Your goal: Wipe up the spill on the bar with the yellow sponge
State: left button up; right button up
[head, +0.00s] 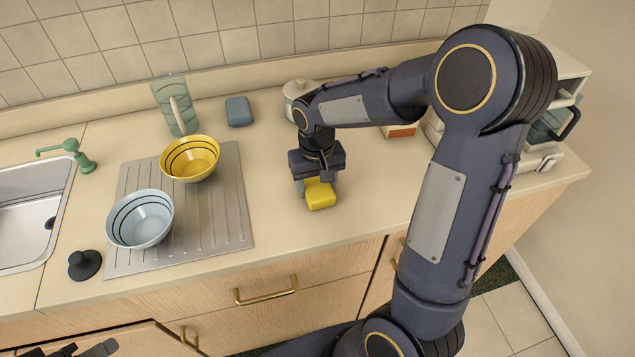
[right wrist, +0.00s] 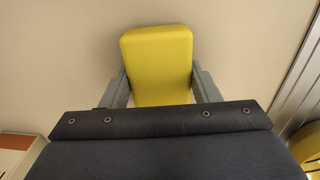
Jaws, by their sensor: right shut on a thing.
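The yellow sponge (head: 321,196) is between the fingers of my right gripper (head: 316,183), over the open counter right of the metal drainboard. The right wrist view shows the sponge (right wrist: 157,62) with a grey finger against each side. I cannot tell whether its underside touches the counter. The bar's counter top (head: 340,232) is pale beige. I cannot make out a spill on it; the sponge and my arm hide part of the surface. Dark and grey parts at the lower left edge of the head view look like my left gripper (head: 85,350), mostly cut off.
The drainboard (head: 231,205) holds a yellow bowl (head: 190,158) and a pale blue bowl (head: 140,218). Behind are a green glass pitcher (head: 175,105), a blue block (head: 239,111) and a white pot (head: 297,92). A sink (head: 28,215) is at left. Counter around the sponge is clear.

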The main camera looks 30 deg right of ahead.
notch_tip(320, 180, up, 2)
jog(key=shift+r, duration=0.1)
jog(key=shift+d+r+p, duration=0.25)
jog(key=shift+r+p, duration=0.25)
jog(key=shift+p, duration=0.25)
jog(key=shift+a+r+p, duration=0.1)
jog(key=shift+r+p, duration=0.4)
jog(key=shift+r, duration=0.05)
jog(key=shift+r+p, duration=1.5)
jog(key=shift+r, duration=0.35)
notch_tip(320, 180, up, 10)
jog(key=p, duration=0.6)
jog(key=shift+p, duration=0.3)
